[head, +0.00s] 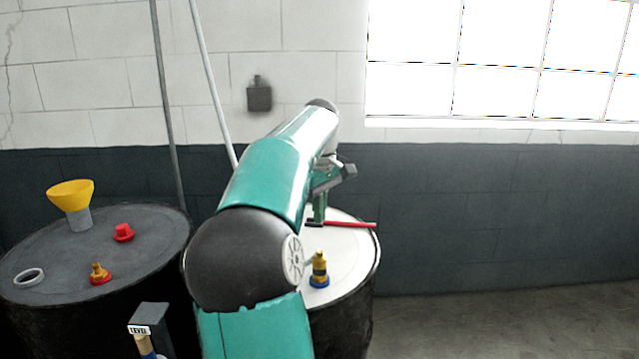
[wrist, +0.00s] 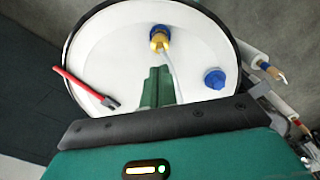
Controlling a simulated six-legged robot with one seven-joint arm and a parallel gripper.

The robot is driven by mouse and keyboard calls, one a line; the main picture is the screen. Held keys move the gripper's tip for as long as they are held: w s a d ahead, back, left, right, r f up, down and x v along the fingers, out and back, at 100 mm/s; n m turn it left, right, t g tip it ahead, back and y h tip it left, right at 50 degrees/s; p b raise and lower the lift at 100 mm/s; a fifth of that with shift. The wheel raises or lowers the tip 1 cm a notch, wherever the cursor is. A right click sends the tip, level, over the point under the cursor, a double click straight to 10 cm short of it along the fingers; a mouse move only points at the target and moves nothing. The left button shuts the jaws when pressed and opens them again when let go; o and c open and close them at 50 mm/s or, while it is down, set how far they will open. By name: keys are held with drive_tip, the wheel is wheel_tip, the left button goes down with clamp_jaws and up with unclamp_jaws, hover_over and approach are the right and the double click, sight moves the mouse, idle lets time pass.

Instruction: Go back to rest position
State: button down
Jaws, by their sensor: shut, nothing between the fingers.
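My teal arm rises through the middle of the head view and bends down over a white-topped drum (head: 352,262). My gripper (head: 319,214) points down above this drum, its green fingers partly hidden by my arm. In the wrist view the fingers (wrist: 158,72) are together over the white drum lid (wrist: 112,40), with nothing between them. A brass fitting with a blue base (head: 319,270) stands on the lid; it also shows beyond the fingertips in the wrist view (wrist: 159,38). I cannot tell the exact gap between them.
A red-handled tool (head: 348,225) and a blue cap (wrist: 214,78) lie on the white lid. A dark drum (head: 150,235) at left bears a yellow funnel (head: 70,196), red cap (head: 123,232), red-based brass fitting (head: 100,273) and grey ring (head: 29,278). Floor at right is clear.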

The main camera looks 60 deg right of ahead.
wheel_tip(320, 180, up, 9)
drive_tip(key=shift+f, duration=0.15)
